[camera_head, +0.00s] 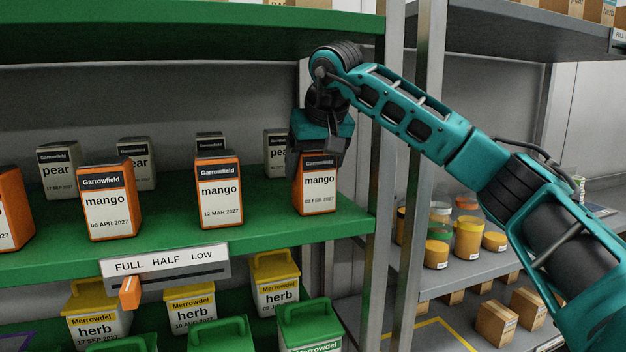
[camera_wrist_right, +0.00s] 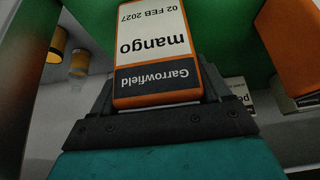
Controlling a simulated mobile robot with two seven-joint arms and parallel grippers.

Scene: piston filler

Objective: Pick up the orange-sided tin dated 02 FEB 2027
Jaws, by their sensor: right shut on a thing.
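The orange-sided mango tin dated 02 FEB 2027 (camera_head: 320,190) stands at the right end of the green shelf (camera_head: 300,228) in the head view. My right gripper (camera_head: 318,160) comes down on it from above and is shut on its upper part. In the right wrist view the same tin (camera_wrist_right: 150,50) shows upside down between the fingers, its label facing the camera. From these frames I cannot tell whether its base is apart from the shelf. My left gripper is not in view.
Mango tins dated 12 MAR 2027 (camera_head: 219,190) and 06 APR 2027 (camera_head: 108,202) stand to the left. Grey pear tins (camera_head: 275,152) stand behind. A metal post (camera_head: 378,200) is close on the right. A green shelf (camera_head: 190,25) hangs above.

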